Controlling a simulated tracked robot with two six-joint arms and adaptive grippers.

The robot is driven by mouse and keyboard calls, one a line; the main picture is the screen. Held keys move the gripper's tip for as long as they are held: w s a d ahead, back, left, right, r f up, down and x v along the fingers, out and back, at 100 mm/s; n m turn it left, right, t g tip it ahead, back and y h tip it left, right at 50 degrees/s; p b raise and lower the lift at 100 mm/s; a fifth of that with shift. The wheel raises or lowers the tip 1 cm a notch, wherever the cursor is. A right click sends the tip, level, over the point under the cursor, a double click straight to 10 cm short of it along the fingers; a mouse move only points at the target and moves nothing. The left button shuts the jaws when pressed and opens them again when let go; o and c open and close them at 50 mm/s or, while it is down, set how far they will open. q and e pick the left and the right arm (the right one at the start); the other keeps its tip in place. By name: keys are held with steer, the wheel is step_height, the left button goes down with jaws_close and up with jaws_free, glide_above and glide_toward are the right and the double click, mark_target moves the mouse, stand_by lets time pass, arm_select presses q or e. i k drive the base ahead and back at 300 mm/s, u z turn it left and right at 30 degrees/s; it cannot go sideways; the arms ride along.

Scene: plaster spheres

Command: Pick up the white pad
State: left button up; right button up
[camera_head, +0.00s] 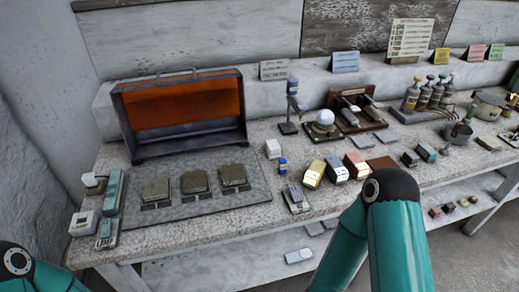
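Several small white things show, and I cannot tell for sure which is the white pad. A flat white piece (299,256) lies on the lower shelf, below the table's front edge. A white box (83,223) sits at the table's left front corner. My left arm shows only as a joint at the lower left, and my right arm rises at the lower right centre. Neither gripper is in view. My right arm hides part of the table edge and lower shelf.
The speckled table (240,214) carries a grey mat (215,201) with three dark square pieces, and the orange-backed booth (185,108). Metallic and coloured blocks (313,174) crowd the middle front. A white sphere (325,117) stands on a holder behind. Bottles (411,96) line the right.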

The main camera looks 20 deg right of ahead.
mark_target(272, 148)
steer(key=z, duration=0.7)
steer(key=i, duration=0.15)
steer(key=u, duration=2.6)
steer(key=k, duration=2.2)
steer(key=z, duration=0.85)
steer(key=i, duration=1.05)
